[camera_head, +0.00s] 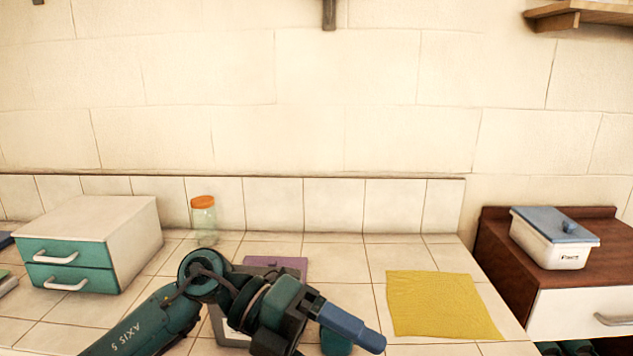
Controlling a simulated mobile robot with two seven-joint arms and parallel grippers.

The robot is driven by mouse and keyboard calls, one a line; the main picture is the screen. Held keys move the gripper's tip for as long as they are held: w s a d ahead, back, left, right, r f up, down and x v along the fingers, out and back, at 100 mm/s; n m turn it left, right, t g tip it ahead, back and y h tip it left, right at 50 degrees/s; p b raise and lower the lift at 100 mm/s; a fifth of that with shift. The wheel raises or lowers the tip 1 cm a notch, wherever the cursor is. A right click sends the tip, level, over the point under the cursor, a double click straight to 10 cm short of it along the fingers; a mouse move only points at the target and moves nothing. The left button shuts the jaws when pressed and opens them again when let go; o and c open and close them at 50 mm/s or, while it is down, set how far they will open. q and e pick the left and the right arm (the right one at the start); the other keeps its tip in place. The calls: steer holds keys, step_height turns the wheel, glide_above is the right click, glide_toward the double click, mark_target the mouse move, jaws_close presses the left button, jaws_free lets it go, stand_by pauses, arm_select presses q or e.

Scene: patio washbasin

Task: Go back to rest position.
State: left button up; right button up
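My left arm comes in from the lower left over the tiled counter (345,255). My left gripper (352,328) points to the lower right, with blue fingers above the counter's front part. Its fingers overlap in this view, so I cannot tell whether it is open or shut, and I see nothing clearly held. My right gripper is not in view. Dark green parts at the bottom right edge may be my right arm.
A yellow cloth (440,303) lies right of my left gripper. A purple item (277,264) is partly hidden behind the arm. A teal drawer box (105,220), an orange-lidded jar (204,218) and a brown cabinet (506,272) bearing a blue-lidded white container (550,246) stand around.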

arm_select(q)
steer(key=w+a+f+n+t+p, duration=0.1)
steer(key=w+a+f+n+t, duration=0.25)
steer(key=n+t, duration=0.95)
steer(key=w+a+f+n+t, duration=0.35)
steer(key=n+t, duration=0.65)
steer(key=n, duration=0.5)
steer(key=s+a+f+n+g+y, duration=0.3)
steer(key=s+a+f+n+y, duration=0.2)
steer(key=f, duration=0.7)
steer(key=s+a+f+n+g+y+p, duration=0.1)
steer(key=s+a+f+n+g+y, duration=0.2)
steer(key=s+a+f+n+y, duration=0.2)
steer(key=s+f, duration=0.3)
steer(key=f, duration=0.3)
steer(key=shift+s+a+f, duration=0.15)
steer(key=shift+s+f, duration=0.05)
steer(key=shift+f, duration=0.15)
